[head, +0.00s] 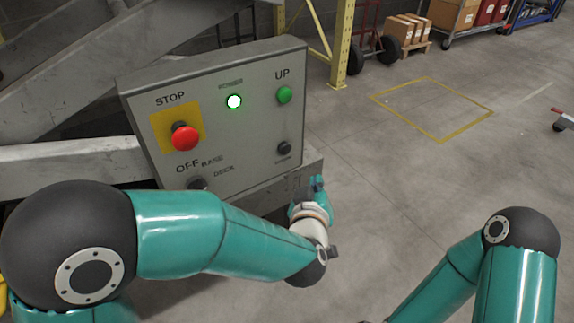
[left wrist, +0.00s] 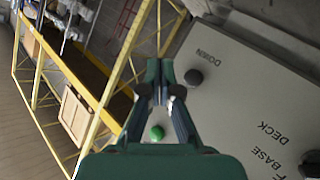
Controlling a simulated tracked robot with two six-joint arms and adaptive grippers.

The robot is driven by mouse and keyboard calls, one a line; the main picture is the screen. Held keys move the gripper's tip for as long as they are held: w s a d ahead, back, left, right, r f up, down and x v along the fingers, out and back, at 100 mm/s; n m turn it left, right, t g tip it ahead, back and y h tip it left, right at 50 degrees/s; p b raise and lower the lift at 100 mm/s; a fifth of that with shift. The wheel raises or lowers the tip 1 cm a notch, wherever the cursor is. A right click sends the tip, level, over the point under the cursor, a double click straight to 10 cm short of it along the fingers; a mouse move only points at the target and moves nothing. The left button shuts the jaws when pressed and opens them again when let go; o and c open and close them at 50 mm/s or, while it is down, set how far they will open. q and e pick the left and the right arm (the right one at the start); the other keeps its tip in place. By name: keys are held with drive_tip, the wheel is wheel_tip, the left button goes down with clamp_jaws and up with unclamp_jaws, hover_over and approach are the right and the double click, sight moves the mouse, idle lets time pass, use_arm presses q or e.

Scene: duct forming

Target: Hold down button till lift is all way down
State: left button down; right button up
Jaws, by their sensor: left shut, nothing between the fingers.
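The grey control panel (head: 215,135) faces me and carries the black down button (head: 284,148) at its lower right. Above that button is the green UP button (head: 284,94). My left gripper (head: 318,184) is shut and empty, to the right of and below the down button, apart from it. In the left wrist view the closed fingertips (left wrist: 160,70) appear just left of the down button (left wrist: 193,78), and the green button (left wrist: 158,132) shows between the fingers. Grey metal beams of the lift (head: 85,160) show behind the panel; its height is unclear. My right gripper is out of view.
The selector knob (head: 197,184) is partly behind my left arm. A yellow post (head: 343,45) stands behind. Floor to the right is mostly clear.

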sight(285, 148)
use_arm(q)
drive_tip(key=shift+r, duration=0.1)
idle(0.3)
drive_tip(key=w+a, duration=0.5)
drive_tip(key=w, duration=0.2)
idle(0.3)
drive_tip(key=shift+w+a, duration=0.15)
drive_tip(key=shift+a, duration=0.05)
idle(1.2)
drive_tip(key=shift+w+a, duration=0.15)
drive_tip(key=shift+w, duration=0.1)
